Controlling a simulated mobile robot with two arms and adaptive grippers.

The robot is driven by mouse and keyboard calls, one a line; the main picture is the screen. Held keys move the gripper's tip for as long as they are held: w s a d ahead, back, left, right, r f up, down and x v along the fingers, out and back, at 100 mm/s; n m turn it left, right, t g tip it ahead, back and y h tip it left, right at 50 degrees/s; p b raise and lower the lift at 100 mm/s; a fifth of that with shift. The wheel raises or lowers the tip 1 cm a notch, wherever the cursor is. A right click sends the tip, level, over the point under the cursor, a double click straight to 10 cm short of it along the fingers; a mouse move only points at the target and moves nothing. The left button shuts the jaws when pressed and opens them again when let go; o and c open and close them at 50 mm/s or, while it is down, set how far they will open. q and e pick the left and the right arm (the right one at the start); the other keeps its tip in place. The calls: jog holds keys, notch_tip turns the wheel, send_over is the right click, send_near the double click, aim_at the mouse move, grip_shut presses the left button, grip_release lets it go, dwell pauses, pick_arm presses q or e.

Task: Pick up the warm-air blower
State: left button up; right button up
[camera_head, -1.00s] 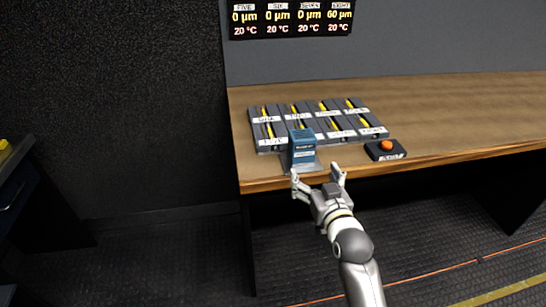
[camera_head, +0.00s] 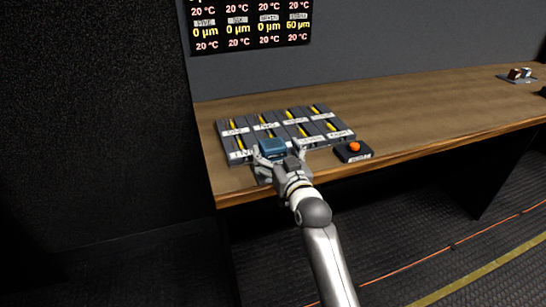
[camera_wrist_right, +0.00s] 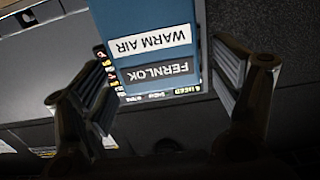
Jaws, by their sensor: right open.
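In the right wrist view the blower (camera_wrist_right: 145,15) shows white "WARM AIR" and dark "FERNLOK" labels, upside down. My right gripper (camera_head: 279,153) is open at the blower, with one finger on each side of it. In the wrist view gaps show between the box and both fingers of the right gripper (camera_wrist_right: 160,85). The gripper hides the blower's lower part in the head view. My left gripper is not in view.
The dark units (camera_head: 285,125) with yellow strips sit just behind the blower on the wooden bench (camera_head: 420,105). A dark box with an orange button (camera_head: 354,147) stands close to the right. A display panel (camera_head: 250,25) hangs above. The bench's middle right is clear.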

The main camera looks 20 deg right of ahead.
jog(key=shift+w+f, duration=0.1)
jog(key=shift+w, duration=1.3)
jog(key=c, duration=1.4)
